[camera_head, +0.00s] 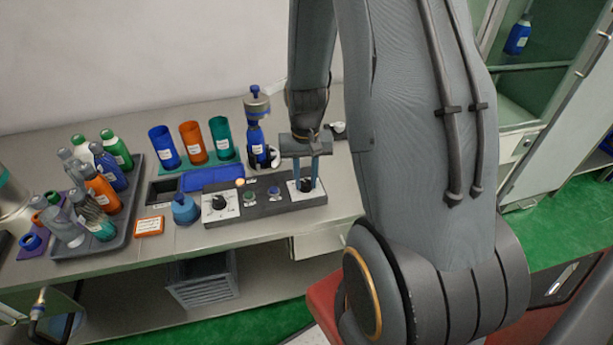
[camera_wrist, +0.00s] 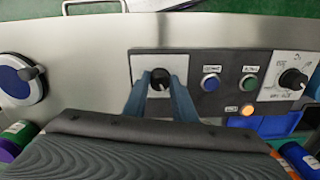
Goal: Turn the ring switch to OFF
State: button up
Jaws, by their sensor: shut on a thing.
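A dark control panel (camera_head: 262,208) lies on the bench top. A black rotary switch (camera_wrist: 160,79) on a white plate is at one end of it, at the right end in the head view. My gripper (camera_head: 306,186) points down over this switch, and its two blue fingers (camera_wrist: 160,88) stand on either side of the knob, closed on it. The fingers hide part of the knob, and I cannot read its markings. A second black dial (camera_head: 219,202) on a white plate is at the panel's other end; it also shows in the wrist view (camera_wrist: 292,78).
Between the dials are a blue button (camera_wrist: 211,83), a green button (camera_wrist: 249,83) and a glowing orange lamp (camera_wrist: 247,110). A blue-capped bottle (camera_head: 259,135) stands behind the panel. A blue jar (camera_head: 185,209) and a tray (camera_head: 75,246) of bottles are to the left.

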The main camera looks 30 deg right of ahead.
aim_at(306, 183)
jog(key=shift+n+p, duration=0.4)
jog(key=shift+n, duration=1.1)
jog(key=o, duration=1)
jog(key=shift+o, duration=0.2)
jog(key=shift+r+b, duration=0.85)
jog(key=shift+r, duration=3.1)
